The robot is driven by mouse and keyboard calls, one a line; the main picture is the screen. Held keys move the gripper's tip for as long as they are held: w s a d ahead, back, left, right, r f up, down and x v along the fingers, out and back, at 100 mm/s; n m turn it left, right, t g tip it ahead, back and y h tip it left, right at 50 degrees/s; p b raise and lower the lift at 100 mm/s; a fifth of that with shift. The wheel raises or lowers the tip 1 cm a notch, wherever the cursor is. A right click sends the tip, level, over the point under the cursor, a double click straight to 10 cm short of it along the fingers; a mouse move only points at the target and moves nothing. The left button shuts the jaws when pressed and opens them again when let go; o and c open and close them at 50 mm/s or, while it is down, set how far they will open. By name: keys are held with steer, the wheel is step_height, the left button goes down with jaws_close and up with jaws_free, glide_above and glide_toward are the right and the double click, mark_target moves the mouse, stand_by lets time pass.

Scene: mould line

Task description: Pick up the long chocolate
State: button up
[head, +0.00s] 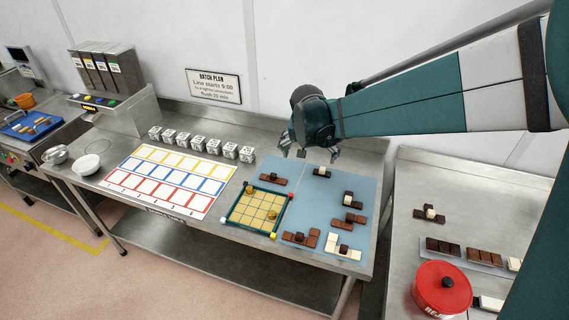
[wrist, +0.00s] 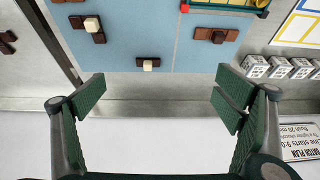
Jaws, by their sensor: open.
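My gripper (head: 308,154) is open and empty, above the back edge of the blue mat (head: 300,200). In the wrist view its fingers (wrist: 161,98) are wide apart with nothing between them. I cannot tell which is the long one.
A green-framed tray (head: 236,226) with yellow cells stands left of the mat pieces. A coloured grid sheet (head: 150,178) and a row of white cubes (head: 197,143) lie further left. A red pot (head: 437,292) and more chocolate bars (head: 443,247) are on the right table, across a gap.

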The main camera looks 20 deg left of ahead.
glide_toward(273, 175)
step_height(273, 175, down, 2)
steer(key=shift+w+a+f, duration=0.1)
steer(key=shift+w+a, duration=0.15)
steer(key=shift+w, duration=0.2)
steer(key=shift+f, duration=0.1)
steer(key=shift+x, duration=1.25)
steer(key=shift+x, duration=2.55)
steer(key=shift+w+d, duration=0.15)
steer(key=shift+w, duration=0.05)
steer(key=c, duration=1)
